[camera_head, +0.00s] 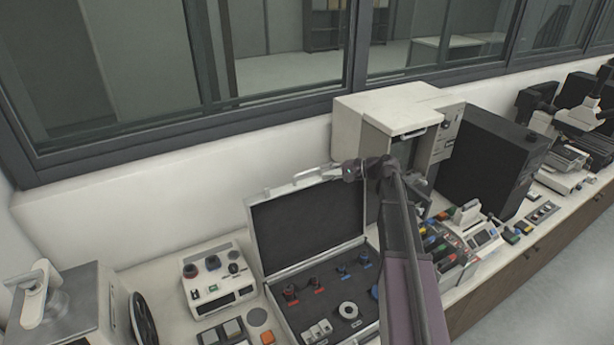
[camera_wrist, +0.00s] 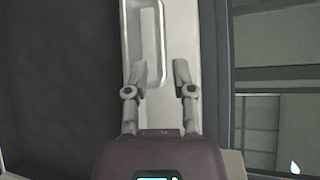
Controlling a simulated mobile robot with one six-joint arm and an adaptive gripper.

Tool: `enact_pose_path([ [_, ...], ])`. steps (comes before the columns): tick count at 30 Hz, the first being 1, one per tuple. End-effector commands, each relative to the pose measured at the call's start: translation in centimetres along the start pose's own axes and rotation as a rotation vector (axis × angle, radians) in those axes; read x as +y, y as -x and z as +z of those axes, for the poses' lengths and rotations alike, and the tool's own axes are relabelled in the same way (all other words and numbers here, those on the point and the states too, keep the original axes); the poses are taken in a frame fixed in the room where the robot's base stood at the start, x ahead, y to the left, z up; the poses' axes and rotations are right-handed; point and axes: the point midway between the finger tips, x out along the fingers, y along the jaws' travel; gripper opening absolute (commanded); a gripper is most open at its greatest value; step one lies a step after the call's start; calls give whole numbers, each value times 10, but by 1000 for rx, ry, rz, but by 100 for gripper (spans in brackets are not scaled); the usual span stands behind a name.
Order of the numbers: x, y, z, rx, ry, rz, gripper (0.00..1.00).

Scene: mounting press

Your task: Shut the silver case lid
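The silver case (camera_head: 290,268) stands open on the counter. Its lid (camera_head: 308,225) is raised roughly upright, with a dark lining facing the case. My gripper (camera_head: 322,173) is at the lid's upper right edge in the head view, reaching in from the right. The dark lining fills the left. I cannot tell whether the fingers touch the lid.
A white control box (camera_head: 217,278) stands left of the case. A beige press cabinet (camera_head: 395,110) and a black box (camera_head: 485,160) stand to the right. The wall and window (camera_head: 280,60) are behind the lid.

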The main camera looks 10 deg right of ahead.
Motion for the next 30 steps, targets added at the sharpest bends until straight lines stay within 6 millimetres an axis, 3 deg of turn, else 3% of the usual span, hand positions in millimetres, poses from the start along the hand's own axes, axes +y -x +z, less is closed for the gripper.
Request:
enact_pose_path([
  [6, 2, -36, -1, -2, 1, 1, 33],
  [12, 1, -59, -1, -1, 1, 1, 33],
  [28, 0, -70, 0, 1, 0, 0, 33],
  [29, 0, -70, 0, 1, 0, 0, 30],
  [30, 0, -70, 0, 1, 0, 0, 18],
])
